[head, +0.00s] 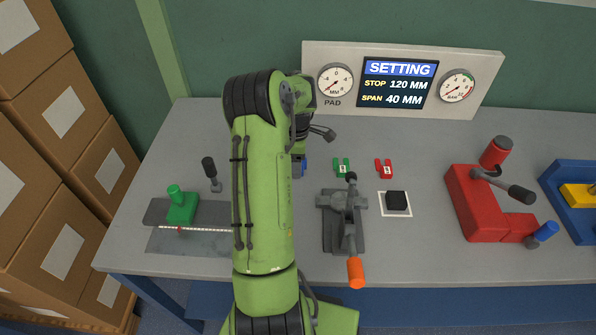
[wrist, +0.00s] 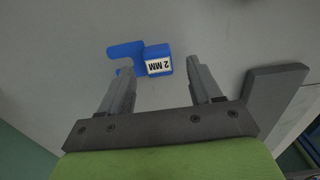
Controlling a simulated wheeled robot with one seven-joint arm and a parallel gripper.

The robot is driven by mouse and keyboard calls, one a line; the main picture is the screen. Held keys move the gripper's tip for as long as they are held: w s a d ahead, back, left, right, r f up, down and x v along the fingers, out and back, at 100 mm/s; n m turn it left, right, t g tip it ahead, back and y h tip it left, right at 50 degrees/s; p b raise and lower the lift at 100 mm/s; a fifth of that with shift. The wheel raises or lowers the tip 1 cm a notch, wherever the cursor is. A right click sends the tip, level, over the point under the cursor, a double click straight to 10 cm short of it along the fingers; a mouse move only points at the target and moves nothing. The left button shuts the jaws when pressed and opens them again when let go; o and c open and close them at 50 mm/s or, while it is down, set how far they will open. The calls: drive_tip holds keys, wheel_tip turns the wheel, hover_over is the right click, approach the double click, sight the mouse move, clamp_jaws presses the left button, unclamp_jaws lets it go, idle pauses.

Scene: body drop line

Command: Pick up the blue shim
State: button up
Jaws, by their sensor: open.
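The blue shim (wrist: 155,52) lies on the grey table in the wrist view, with a white "2 MM" label on it and a prong reaching left. In the head view only a small part of the blue shim (head: 304,166) shows beside my arm. My gripper (wrist: 158,72) is open, with its two grey fingers spread on either side of the shim's lower part. Nothing is held between the fingers. I cannot tell how high the fingertips are above the table. In the head view my arm hides most of the gripper.
A green shim (head: 341,167) and a red shim (head: 384,168) lie to the right. A toggle clamp (head: 345,222) with an orange handle and a black block (head: 397,201) stand in front of them. A display panel (head: 400,82) stands behind. A red fixture (head: 485,205) is at right.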

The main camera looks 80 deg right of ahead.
drive_tip(key=shift+f, duration=0.95)
drive_tip(key=shift+r, duration=0.15)
drive_tip(key=c, duration=1.1)
